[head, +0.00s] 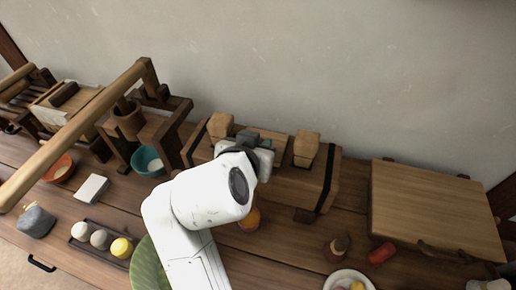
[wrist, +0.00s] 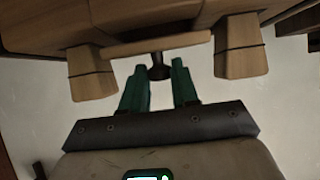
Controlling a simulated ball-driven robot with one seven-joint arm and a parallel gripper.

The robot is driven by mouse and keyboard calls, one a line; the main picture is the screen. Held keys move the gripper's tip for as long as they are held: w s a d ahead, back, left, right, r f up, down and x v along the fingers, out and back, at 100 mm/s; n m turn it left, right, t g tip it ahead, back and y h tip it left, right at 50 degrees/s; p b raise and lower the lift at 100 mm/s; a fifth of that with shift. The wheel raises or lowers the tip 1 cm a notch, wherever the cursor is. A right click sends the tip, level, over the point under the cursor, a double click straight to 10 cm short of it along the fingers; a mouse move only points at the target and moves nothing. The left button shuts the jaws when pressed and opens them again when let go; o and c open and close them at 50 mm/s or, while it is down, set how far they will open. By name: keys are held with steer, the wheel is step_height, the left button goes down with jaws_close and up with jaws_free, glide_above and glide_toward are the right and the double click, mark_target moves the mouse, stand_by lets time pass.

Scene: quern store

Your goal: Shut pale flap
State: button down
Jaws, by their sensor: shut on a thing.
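A pale wooden flap (wrist: 155,44) shows edge-on in the wrist view, between two blocky wooden posts. A dark knob (wrist: 160,66) sticks out from it. My gripper (wrist: 160,76) has its green fingers on either side of this knob and is shut on it. In the head view my gripper (head: 266,139) reaches the top of a dark-strapped wooden chest (head: 284,187), between its two posts. My wrist hides most of the flap and knob there, so I cannot tell how far the flap stands open.
Left of the chest stand a teal bowl (head: 148,161) and a wooden frame. A broad pale wooden box (head: 435,205) with a dark handle stands at right. A green plate (head: 147,270), an egg tray (head: 84,249) and a white bowl (head: 337,277) lie in front. A wall rises behind.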

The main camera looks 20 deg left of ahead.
steer(key=shift+s+f+t+b, duration=0.35)
steer(key=shift+f+t+b, duration=0.45)
steer(key=shift+b, duration=0.65)
steer(key=c, duration=0.9)
jaws_free()
steer(key=shift+r, duration=0.1)
steer(key=v, duration=1)
steer(key=shift+s, duration=0.45)
